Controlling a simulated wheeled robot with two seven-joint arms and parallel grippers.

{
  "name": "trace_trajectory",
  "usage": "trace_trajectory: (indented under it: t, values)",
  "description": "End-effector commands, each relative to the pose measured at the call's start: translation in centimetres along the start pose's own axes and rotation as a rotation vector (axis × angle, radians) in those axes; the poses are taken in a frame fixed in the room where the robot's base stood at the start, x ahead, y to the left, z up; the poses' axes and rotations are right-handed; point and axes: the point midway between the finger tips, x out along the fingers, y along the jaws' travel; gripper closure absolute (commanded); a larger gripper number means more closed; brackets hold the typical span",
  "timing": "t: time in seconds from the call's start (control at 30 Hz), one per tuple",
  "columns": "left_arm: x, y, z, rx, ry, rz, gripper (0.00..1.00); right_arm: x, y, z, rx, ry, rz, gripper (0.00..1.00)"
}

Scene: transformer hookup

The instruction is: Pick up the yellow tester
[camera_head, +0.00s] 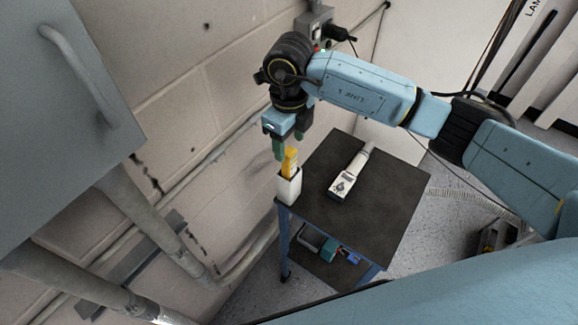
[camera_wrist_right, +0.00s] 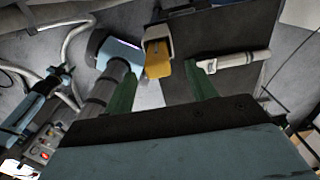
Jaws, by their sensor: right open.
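The yellow tester (camera_head: 290,160) stands upright in a white holder (camera_head: 289,187) at the left corner of a dark-topped table. My right gripper (camera_head: 291,148) is just above the tester, pointing down. In the right wrist view the yellow tester (camera_wrist_right: 158,62) shows between and beyond the two green fingers of my right gripper (camera_wrist_right: 161,85), which are spread apart with nothing between their tips. The lower part of the tester is hidden in the holder. My left gripper is not in view.
A white handheld device (camera_head: 351,174) lies on the dark table (camera_head: 385,200). A block wall with pipes is close behind the holder. A grey cabinet (camera_head: 60,90) with a handle hangs at the left. The table's right side is clear.

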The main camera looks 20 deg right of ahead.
Motion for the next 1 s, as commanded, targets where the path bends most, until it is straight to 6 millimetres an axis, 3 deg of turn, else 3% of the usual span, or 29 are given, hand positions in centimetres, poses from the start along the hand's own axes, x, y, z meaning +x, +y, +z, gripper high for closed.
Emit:
trace_trajectory:
  t: [0.23, 0.5, 0.77, 1.0]
  values:
    - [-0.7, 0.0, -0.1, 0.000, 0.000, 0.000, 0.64, 1.9, 0.2, -0.1, -0.002, 0.002, 0.004, 0.44]
    - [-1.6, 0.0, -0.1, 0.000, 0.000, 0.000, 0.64, 5.6, 0.3, -0.2, 0.001, 0.000, 0.002, 0.44]
    - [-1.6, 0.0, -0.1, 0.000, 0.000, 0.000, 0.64, 6.1, 0.3, -0.1, -0.002, -0.003, 0.001, 0.44]
    - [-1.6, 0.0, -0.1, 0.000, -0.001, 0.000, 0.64, 6.0, 0.3, -0.1, -0.001, -0.002, 0.001, 0.71]
